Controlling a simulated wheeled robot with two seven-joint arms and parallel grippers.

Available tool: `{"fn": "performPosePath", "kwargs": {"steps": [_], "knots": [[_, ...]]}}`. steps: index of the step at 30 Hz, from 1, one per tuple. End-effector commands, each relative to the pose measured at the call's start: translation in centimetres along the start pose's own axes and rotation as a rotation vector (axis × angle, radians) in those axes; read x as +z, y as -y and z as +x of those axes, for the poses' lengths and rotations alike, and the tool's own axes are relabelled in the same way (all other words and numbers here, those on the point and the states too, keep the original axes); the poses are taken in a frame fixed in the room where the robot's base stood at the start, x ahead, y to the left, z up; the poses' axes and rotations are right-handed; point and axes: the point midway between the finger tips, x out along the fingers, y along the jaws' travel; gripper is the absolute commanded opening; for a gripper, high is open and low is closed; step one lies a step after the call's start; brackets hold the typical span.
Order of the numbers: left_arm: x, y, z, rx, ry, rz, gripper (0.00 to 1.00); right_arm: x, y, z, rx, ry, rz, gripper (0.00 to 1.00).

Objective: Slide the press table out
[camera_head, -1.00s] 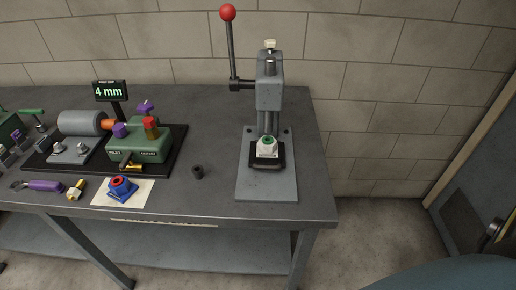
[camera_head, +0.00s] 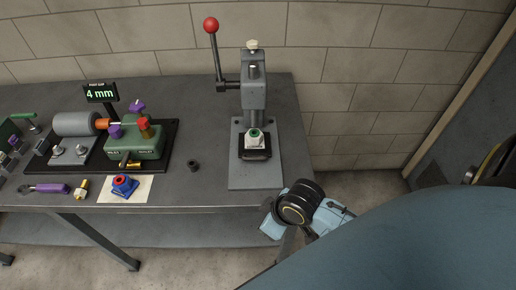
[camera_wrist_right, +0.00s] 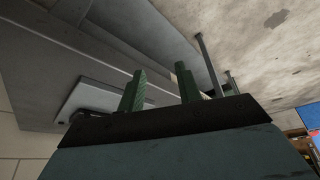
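The grey lever press (camera_head: 254,100) stands on its base plate (camera_head: 256,178) at the bench's right end. Its black press table (camera_head: 255,154) sits at the foot of the column and carries a white block with a green ring (camera_head: 254,137). The red-knobbed lever (camera_head: 213,50) points up at the left. My right arm comes in from the lower right, its wrist beside the bench's front right corner, below and right of the press. In the wrist view the green fingers of my right gripper (camera_wrist_right: 160,72) are apart and empty; the head view hides them. My left gripper is not in view.
On the bench (camera_head: 215,200) are a green fixture (camera_head: 139,142) on a black plate, a blue part with a red ring (camera_head: 124,186) on a light sheet, a purple-handled tool (camera_head: 52,188) and a small dark cylinder (camera_head: 193,166). The bench front before the press is clear.

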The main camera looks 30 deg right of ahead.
Motion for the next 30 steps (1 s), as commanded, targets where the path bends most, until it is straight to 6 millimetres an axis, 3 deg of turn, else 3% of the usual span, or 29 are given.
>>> {"fn": "performPosePath", "kwargs": {"steps": [1, 8, 15, 20, 25, 30], "knots": [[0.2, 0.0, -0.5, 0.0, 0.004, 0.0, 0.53, -1.7, -0.7, -1.3, -0.008, -0.022, -0.065, 0.34], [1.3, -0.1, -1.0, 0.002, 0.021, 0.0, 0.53, -6.3, -4.0, -3.2, -0.062, -0.069, -0.315, 0.34], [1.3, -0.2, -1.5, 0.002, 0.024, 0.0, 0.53, -10.1, -11.5, -6.8, -0.074, -0.065, -0.518, 0.34], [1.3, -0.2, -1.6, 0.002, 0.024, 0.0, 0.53, -11.2, -15.5, -9.3, -0.067, -0.057, -0.559, 0.34], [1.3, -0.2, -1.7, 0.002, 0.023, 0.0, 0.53, -11.6, -17.0, -10.1, -0.067, -0.056, -0.565, 0.34], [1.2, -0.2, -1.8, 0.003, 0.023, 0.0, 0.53, -11.7, -16.7, -8.0, -0.071, -0.058, -0.565, 0.34]]}}
